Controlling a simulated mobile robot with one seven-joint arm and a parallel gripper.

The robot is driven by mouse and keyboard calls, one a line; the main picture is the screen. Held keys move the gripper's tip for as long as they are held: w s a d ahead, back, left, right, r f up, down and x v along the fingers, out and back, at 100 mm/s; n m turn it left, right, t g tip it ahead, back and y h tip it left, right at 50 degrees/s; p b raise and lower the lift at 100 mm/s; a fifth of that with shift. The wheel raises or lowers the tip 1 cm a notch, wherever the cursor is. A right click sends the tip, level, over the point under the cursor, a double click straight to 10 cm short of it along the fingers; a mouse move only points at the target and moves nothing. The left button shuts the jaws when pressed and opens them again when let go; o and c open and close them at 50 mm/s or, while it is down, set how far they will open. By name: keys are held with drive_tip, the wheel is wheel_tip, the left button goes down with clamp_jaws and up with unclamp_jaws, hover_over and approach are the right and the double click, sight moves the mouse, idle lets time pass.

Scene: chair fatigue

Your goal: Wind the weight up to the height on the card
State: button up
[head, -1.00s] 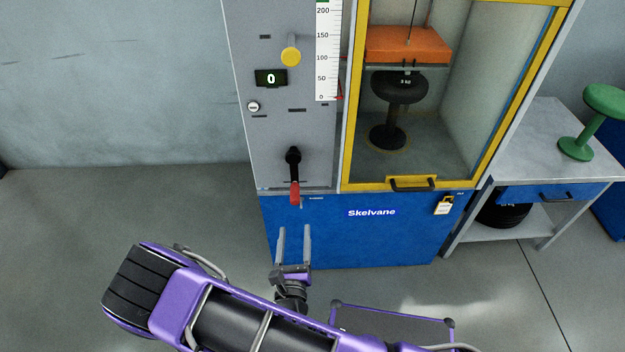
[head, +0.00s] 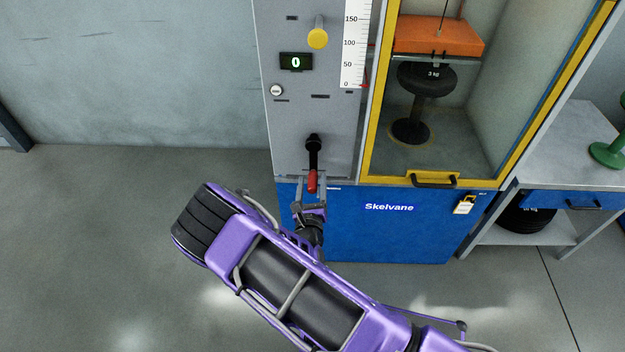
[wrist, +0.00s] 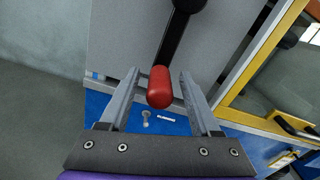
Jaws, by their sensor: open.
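My gripper (head: 311,190) is open. Its fingers stand on either side of the red handle (head: 312,181) of the black crank (head: 313,152) on the grey panel. In the wrist view the red handle (wrist: 160,87) lies between the two finger tips, with gaps showing on both sides. The crank arm hangs straight down. The display (head: 296,62) reads 0. The white scale (head: 354,45) shows 0 to 150, its upper part out of view. No height card is clearly readable.
A yellow knob (head: 318,38) and a small round dial (head: 277,90) are on the panel. The case door has a dark handle (head: 434,181); a padlock tag (head: 464,205) hangs below. A side table (head: 545,185) with a green piece (head: 608,154) stands right. Floor at left is clear.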

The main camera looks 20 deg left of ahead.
drive_tip(key=shift+x, duration=0.95)
clamp_jaws()
idle(0.8)
